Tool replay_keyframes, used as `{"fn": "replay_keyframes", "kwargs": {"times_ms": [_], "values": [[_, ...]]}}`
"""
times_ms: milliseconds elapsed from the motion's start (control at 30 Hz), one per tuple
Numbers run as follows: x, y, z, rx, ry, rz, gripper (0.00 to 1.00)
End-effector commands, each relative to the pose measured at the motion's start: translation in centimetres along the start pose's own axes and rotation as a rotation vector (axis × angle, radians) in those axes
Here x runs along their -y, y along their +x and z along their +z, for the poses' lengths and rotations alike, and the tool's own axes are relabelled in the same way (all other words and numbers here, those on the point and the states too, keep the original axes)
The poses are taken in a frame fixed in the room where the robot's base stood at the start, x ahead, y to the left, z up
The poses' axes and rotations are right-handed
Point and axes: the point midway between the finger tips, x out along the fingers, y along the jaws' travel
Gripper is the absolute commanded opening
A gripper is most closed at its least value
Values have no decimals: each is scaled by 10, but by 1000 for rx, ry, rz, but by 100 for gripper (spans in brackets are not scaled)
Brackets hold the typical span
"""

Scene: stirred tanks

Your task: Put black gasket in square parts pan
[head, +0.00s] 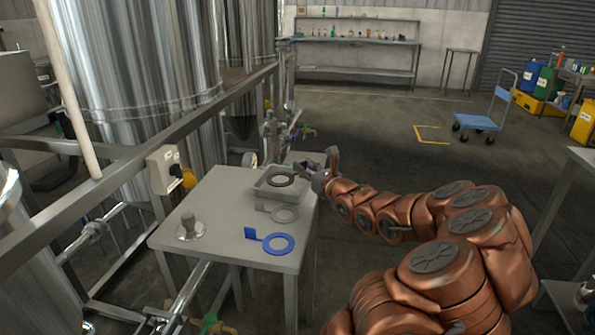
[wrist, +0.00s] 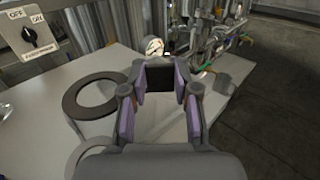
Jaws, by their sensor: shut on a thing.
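The black gasket (head: 281,180) is a flat dark ring, seen over the grey square pan (head: 262,191) at the back of the grey table. In the wrist view the gasket's ring (wrist: 72,100) is to the left of my fingers. My gripper (head: 312,168) is at the right side of the pan. In the wrist view my gripper (wrist: 160,80) has its purple-padded tips closed on a dark block, which looks like the gasket's tab. The join between ring and tab is hidden behind the left finger. I cannot tell whether the ring touches the pan.
A grey gasket (head: 285,221) and a blue gasket (head: 278,253) with a tab lie on the table (head: 215,255), in front of the pan. A metal knob piece (head: 188,230) stands at its left. A switch box (head: 165,170), steel tanks (head: 150,65) and pipework border the table.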

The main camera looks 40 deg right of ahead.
Motion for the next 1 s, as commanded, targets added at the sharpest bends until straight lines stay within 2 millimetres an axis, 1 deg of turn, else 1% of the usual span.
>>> {"fn": "replay_keyframes", "kwargs": {"times_ms": [33,100,200,433,500,733,833,1000], "values": [[0,10,-1,-4,-1,3,7],[0,20,-2,-2,-2,4,7],[4,32,-4,-1,0,1,7],[5,46,-5,-2,0,1,7],[5,52,-6,-2,1,2,7],[6,50,-34,-4,2,0,7],[6,50,-38,0,1,0,7],[6,50,-39,2,1,0,7]]}}
